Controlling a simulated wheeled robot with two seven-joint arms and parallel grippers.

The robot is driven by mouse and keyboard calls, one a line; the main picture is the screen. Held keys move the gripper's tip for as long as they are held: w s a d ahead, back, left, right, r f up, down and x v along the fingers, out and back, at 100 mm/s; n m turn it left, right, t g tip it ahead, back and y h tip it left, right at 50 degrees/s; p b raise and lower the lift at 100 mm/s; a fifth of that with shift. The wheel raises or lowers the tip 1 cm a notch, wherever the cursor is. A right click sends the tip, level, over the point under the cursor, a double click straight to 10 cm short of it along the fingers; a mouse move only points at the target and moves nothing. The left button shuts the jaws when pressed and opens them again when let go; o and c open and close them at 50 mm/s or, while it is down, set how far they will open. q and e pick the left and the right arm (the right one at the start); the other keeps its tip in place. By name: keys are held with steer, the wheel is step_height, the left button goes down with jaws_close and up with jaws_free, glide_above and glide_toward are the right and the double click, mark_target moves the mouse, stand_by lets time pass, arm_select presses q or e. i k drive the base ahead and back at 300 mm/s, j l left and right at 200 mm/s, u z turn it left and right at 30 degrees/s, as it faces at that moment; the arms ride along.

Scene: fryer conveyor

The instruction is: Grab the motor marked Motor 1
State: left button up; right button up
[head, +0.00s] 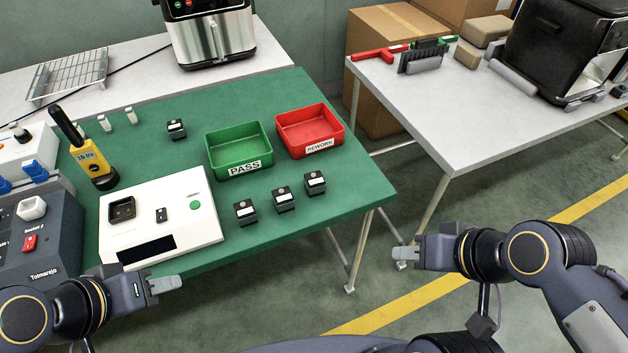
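Three small black motors with white labels stand in a row on the green mat: a left one (245,212), a middle one (283,200) and a right one (314,184). A fourth similar black block (176,129) stands further back. The label markings are too small to read, so I cannot tell which is Motor 1. My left gripper (168,284) is at the front edge of the table, left of and nearer than the row, touching none of them. My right gripper (404,253) is off the table's right side, over the floor. Both are seen side-on; their finger gaps are unclear.
A green PASS bin (240,170) and red REWORK bin (335,143) stand behind the row. A white test fixture (200,225) is left of it, with a yellow handheld device (92,165) beyond. A grey table (440,110) holds a black fryer (560,50). The mat's front right is clear.

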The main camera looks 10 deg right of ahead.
mark_target(315, 183)
steer(key=u, duration=1.05)
steer(key=l+u, duration=0.5)
steer(key=k+l+u, duration=0.15)
steer(key=u, duration=0.3)
steer(key=k+l+u, duration=0.2)
steer(key=l+u, duration=0.15)
steer(key=u, duration=0.15)
steer(key=k+l+u, duration=0.25)
steer(key=k+l, duration=0.55)
steer(key=k, duration=0.05)
